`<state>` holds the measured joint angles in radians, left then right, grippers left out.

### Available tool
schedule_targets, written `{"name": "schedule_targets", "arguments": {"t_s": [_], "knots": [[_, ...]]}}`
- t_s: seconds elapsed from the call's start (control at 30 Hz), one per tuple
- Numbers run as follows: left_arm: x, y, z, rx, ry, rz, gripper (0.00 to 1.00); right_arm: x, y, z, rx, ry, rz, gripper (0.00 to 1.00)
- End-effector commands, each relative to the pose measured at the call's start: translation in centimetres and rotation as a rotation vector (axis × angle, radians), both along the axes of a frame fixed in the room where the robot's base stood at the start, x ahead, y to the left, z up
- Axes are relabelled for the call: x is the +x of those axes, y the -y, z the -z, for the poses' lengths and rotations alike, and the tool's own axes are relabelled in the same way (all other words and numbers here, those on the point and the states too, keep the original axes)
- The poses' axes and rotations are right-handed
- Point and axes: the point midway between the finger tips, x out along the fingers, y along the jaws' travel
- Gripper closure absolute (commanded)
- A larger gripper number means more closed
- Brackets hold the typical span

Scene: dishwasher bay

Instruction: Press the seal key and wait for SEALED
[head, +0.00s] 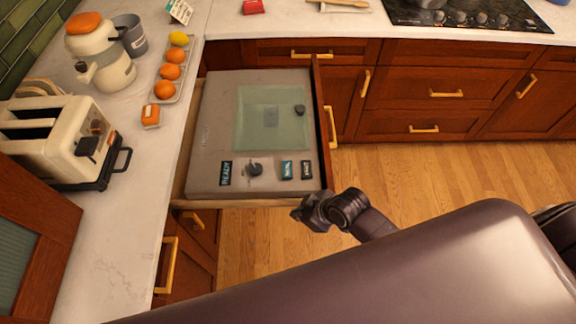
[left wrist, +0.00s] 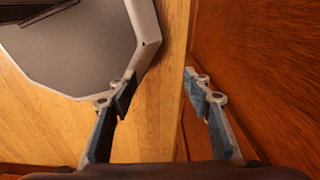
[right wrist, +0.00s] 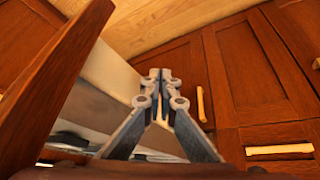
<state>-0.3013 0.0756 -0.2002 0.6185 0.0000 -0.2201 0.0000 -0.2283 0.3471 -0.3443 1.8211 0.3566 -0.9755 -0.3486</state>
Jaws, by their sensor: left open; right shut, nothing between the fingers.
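A grey sealing machine (head: 215,130) sits in the open drawer, with a greenish clear window (head: 270,118) in its top. Its display (head: 225,173) reads READY. A dark knob (head: 255,170) is beside the display. Two small keys, one teal (head: 287,170) and one darker (head: 306,170), are at the right; their labels are too small to read. My right gripper (head: 303,213) is shut and empty just outside the drawer's near right corner, apart from the keys. It also shows in the right wrist view (right wrist: 160,76). My left gripper (left wrist: 155,85) is open and empty, seen only in the left wrist view.
The open drawer's front (head: 322,120) stands right of the machine. The left counter holds a toaster (head: 60,140), a jug (head: 105,60) and a tray of fruit (head: 185,75). A hob (head: 470,12) is at the back. Wooden floor (head: 430,180) is clear on the right.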

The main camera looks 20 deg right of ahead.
Motion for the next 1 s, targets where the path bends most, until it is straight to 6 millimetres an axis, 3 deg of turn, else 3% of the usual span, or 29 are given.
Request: {"name": "schedule_targets", "arguments": {"t_s": [0.1,0.4,0.7,1.0], "knots": [[0.0,0.0,-1.1,0.0,0.0,0.001,0.55,1.0,-1.4,-4.1,0.009,0.049,-0.093,1.0],[0.0,-0.5,-2.7,0.005,0.0,0.003,0.55,4.8,-4.5,-13.2,-0.001,0.265,-0.562,1.0],[0.1,-0.5,-3.5,0.005,0.001,0.003,0.55,9.0,-1.0,-18.1,-0.07,0.436,-0.837,1.0],[0.1,-0.5,-3.7,0.005,0.002,0.002,0.55,10.7,1.3,-20.2,-0.104,0.496,-0.894,1.0]]}}
